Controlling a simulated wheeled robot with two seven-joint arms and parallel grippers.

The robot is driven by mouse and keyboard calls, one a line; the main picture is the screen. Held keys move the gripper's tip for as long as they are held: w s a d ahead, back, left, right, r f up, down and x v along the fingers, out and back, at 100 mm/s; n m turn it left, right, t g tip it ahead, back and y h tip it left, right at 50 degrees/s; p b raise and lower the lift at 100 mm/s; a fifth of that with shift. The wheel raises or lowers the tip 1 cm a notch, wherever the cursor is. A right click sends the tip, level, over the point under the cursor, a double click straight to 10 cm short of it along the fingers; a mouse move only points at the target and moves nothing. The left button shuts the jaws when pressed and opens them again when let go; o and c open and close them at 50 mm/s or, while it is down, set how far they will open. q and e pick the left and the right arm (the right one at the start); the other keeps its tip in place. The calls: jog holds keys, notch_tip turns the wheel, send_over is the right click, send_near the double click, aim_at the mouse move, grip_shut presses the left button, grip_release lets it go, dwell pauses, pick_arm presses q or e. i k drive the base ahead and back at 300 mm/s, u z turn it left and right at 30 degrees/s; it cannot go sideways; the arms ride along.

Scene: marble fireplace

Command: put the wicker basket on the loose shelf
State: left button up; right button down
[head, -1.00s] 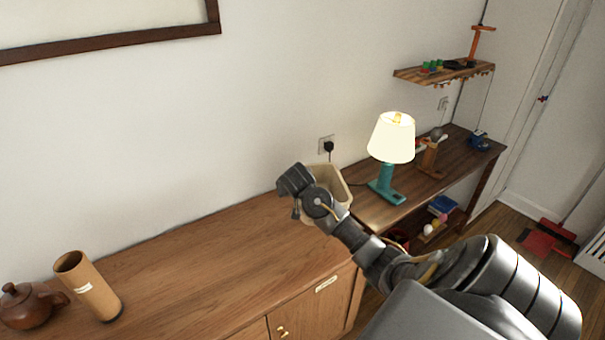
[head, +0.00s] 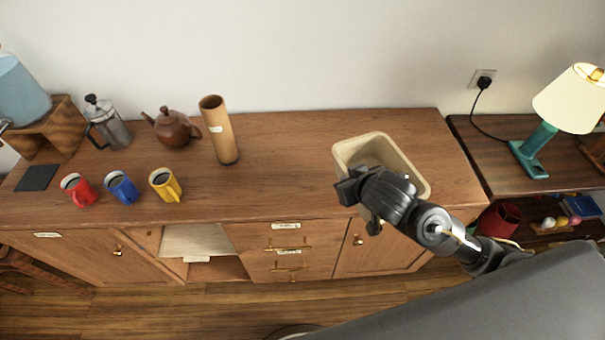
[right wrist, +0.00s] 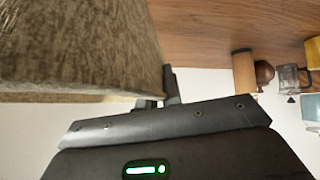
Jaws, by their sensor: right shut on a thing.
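The wicker basket (head: 408,166) is a cream, open-topped bin over the right end of the wooden counter in the head view. In the right wrist view its woven brown side (right wrist: 85,45) fills the upper left. My right gripper (head: 352,190) is at the basket's near left rim and shut on it; its fingers (right wrist: 165,92) show at the basket's edge in the wrist view. The arm hides the basket's near side, and I cannot tell whether its base touches the counter. My left gripper is out of view. I cannot pick out the loose shelf for certain.
A bamboo tube (head: 220,135), a teapot (head: 173,130), a French press (head: 108,125) and red, blue and yellow mugs (head: 166,185) stand on the counter (head: 280,160). A lamp (head: 540,140) stands on the right-hand table. The counter between tube and basket is clear.

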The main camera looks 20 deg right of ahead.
aim_at(202, 227)
jog(key=z, duration=2.9)
jog(key=k, duration=2.85)
jog(key=u, duration=2.55)
